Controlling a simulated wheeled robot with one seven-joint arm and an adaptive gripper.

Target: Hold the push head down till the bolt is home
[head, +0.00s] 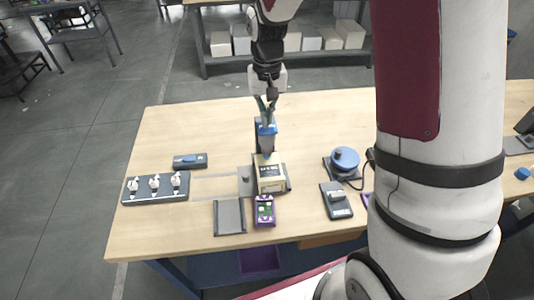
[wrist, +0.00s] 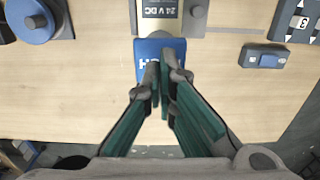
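The blue push head (head: 266,129) stands upright at the top of a blue column on the table, behind a cream block labelled "24 V DC" (head: 270,174). In the wrist view the push head (wrist: 146,46) shows part of its white lettering, the rest covered by my fingers. My gripper (head: 265,104) points down at the push head, its fingertips over or against the top; contact is not clear. In the wrist view my gripper (wrist: 163,72) has its green fingers together with nothing visible between them. I cannot make out the bolt.
A panel with several white knobs (head: 155,187) and a small grey-blue box (head: 190,161) lie left. A grey tray (head: 229,216) and a purple-framed device (head: 264,211) are in front. A blue round knob (head: 345,158) and a grey switch box (head: 336,200) are right.

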